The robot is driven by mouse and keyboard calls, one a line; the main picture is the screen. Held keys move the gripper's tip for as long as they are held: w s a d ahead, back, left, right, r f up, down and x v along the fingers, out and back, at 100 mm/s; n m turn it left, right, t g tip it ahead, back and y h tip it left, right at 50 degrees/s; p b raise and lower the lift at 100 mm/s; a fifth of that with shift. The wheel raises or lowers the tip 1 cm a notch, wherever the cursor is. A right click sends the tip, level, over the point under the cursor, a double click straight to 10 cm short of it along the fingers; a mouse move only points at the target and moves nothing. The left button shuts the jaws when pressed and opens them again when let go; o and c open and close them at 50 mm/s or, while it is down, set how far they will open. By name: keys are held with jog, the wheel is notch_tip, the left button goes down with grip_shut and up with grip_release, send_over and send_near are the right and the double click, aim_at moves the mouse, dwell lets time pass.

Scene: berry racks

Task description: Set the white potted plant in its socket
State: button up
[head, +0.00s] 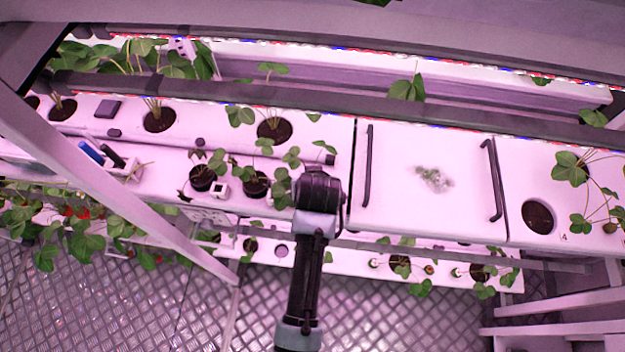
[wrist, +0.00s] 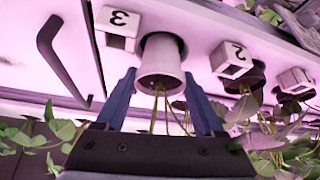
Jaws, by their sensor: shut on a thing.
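The white pot (wrist: 160,62) is between the two blue fingers of my gripper (wrist: 160,78) in the wrist view, and the gripper is shut on it. Green stems come out of the pot's rim, on the side towards my palm. The pot's far end overlaps a dark round socket (wrist: 148,38) beside the white cube marked 3 (wrist: 118,24). I cannot tell how deep the pot's end is in it. In the head view my dark wrist covers the pot and this socket at the front edge of the bench.
Two dark pots (head: 202,178) (head: 256,184) with plants stand just left of my wrist. A cube marked 2 (wrist: 232,58) is beside one socket. Right of my wrist is a white panel (head: 400,200) with dark handles (head: 368,165). A dark rail (head: 300,102) crosses above.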

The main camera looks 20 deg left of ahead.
jog(key=shift+f, duration=0.3)
jog(key=shift+f+b, duration=0.3)
jog(key=shift+f, duration=0.1)
jog(key=shift+f, duration=0.1)
jog(key=o, duration=1.6)
jog(key=shift+r+p, duration=0.35)
jog(key=shift+r, duration=0.25)
jog(key=b+v, duration=0.1)
jog(key=v, duration=1.1)
jog(key=shift+f, duration=0.1)
